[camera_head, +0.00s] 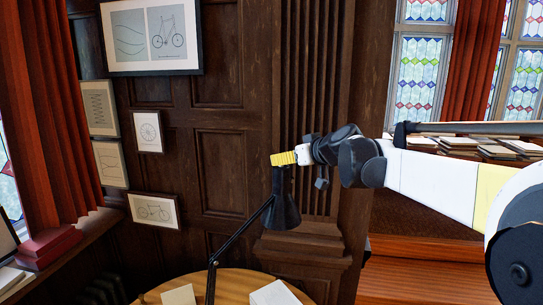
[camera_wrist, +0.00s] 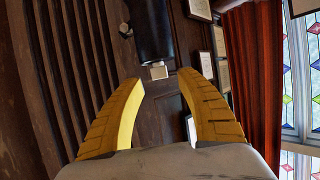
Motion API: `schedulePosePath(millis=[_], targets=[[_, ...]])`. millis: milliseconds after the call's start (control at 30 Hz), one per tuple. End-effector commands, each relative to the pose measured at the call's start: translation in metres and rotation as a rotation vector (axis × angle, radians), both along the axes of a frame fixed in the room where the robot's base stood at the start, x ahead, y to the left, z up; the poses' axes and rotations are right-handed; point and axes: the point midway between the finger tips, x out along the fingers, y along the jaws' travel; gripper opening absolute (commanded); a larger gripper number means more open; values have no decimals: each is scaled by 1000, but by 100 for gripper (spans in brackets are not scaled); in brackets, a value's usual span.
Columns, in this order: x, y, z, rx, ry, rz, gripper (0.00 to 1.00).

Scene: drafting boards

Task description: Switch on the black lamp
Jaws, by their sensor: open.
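The black lamp (camera_head: 283,207) stands on the round wooden table, with a thin jointed arm and a cone-shaped shade. My gripper (camera_head: 275,160) appears just above the top of the shade in the head view; whether they touch I cannot tell. In the wrist view, my gripper (camera_wrist: 160,88) is open, with its two yellow fingers apart and nothing between them. A dark cylindrical part, seemingly of the lamp (camera_wrist: 151,30), is beyond the fingertips at the top. A small pale block (camera_wrist: 158,71) shows at its lower end; I cannot tell whether it is a switch.
The round wooden table (camera_head: 235,284) holds a pale sheet (camera_head: 179,295) and a white block (camera_head: 274,293). Dark panelled wall (camera_head: 222,170) with framed drawings stands behind. A red curtain (camera_head: 60,120) hangs at left. Papers lie on a surface at right (camera_head: 495,152).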

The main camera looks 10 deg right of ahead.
Motion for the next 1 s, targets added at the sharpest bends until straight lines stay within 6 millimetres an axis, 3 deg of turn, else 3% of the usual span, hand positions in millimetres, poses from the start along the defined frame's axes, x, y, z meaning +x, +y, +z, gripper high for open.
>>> schedulePosePath(millis=[200, 533, 667, 1000], targets=[[20, 8, -9, -1, 1, 0, 43], [23, 9, -11, 0, 1, 0, 42], [23, 9, -11, 0, 1, 0, 2], [23, 9, -11, -2, 0, -19, 0]])
